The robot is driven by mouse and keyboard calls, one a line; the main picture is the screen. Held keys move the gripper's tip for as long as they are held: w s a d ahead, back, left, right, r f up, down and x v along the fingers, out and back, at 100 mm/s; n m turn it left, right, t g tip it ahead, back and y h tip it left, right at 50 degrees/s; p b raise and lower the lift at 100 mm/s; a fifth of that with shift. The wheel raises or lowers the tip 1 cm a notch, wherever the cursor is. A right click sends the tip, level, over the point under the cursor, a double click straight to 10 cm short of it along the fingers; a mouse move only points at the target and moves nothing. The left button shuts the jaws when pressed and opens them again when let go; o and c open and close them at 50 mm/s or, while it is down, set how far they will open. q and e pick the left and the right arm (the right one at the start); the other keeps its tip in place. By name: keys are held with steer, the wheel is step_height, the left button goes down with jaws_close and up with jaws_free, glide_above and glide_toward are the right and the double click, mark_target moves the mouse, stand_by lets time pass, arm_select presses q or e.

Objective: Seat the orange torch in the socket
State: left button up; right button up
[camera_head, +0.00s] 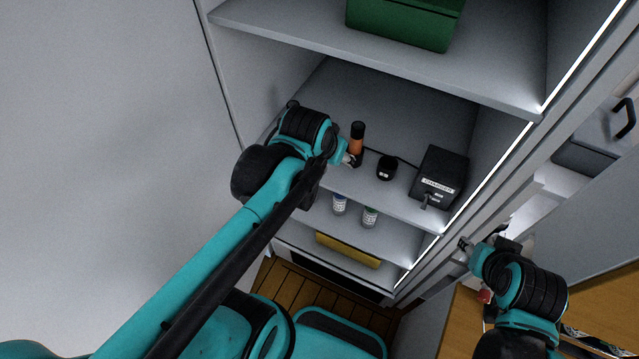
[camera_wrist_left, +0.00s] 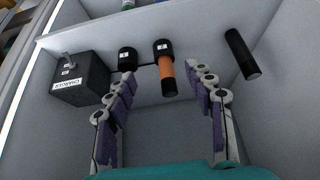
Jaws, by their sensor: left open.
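The orange torch (camera_head: 357,145) stands upright on the middle shelf, with a black upper end. In the left wrist view the torch (camera_wrist_left: 167,75) has its lower end at a black labelled socket (camera_wrist_left: 162,48) and appears to stand in it. A second black labelled socket (camera_head: 387,168) is beside it and also shows in the wrist view (camera_wrist_left: 127,59); it looks empty. My left gripper (camera_head: 351,158) is open, with its fingers (camera_wrist_left: 165,108) apart on either side of the torch's near end. My right gripper (camera_head: 465,244) is outside the shelf unit, away from the torch.
A black charger box (camera_head: 440,178) stands right of the sockets, with a cable along the shelf. A black cylinder (camera_wrist_left: 242,54) lies or leans on the torch's other side. A green box (camera_head: 405,20) is on the shelf above; two small bottles (camera_head: 370,217) are below.

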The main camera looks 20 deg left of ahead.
arm_select(q)
steer(key=s+f+t, duration=0.1)
steer(key=s, duration=0.7)
steer(key=shift+f, duration=0.4)
steer(key=shift+f, duration=0.1)
step_height(320, 180, down, 14)
steer(key=b, duration=1.4)
steer(key=shift+f, duration=0.1)
